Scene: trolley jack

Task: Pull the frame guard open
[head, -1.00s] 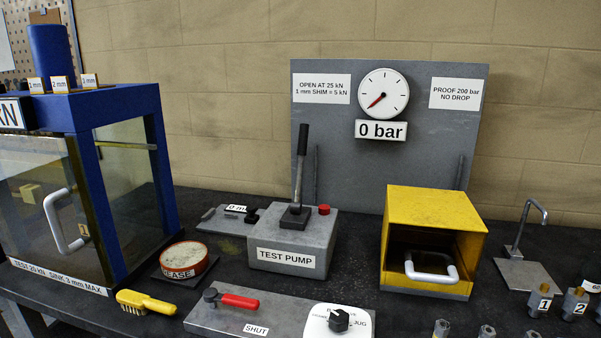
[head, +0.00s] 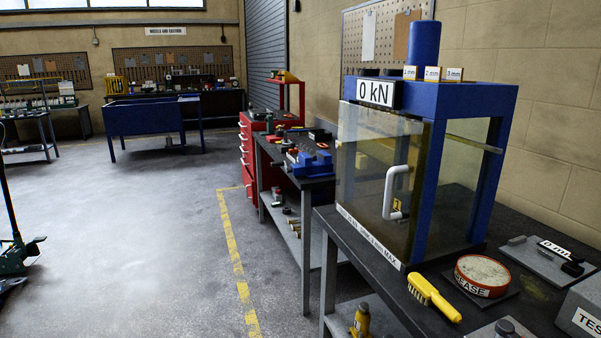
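The frame guard (head: 365,170) is a clear panel on the front of the blue press frame (head: 465,104), on the bench at the right of the head view. It looks shut. Its white, upright bar handle (head: 390,192) sits near the panel's right edge. A "0 kN" display (head: 376,92) is fixed above the guard. A label strip runs along the guard's lower edge. Neither of my grippers is in view.
A yellow brush (head: 434,297) and a red grease tin (head: 482,275) lie on the dark bench right of the guard. A second bench with a blue vice (head: 311,163) and a red tool cabinet (head: 254,150) stand beyond. Open floor (head: 150,240) lies to the left.

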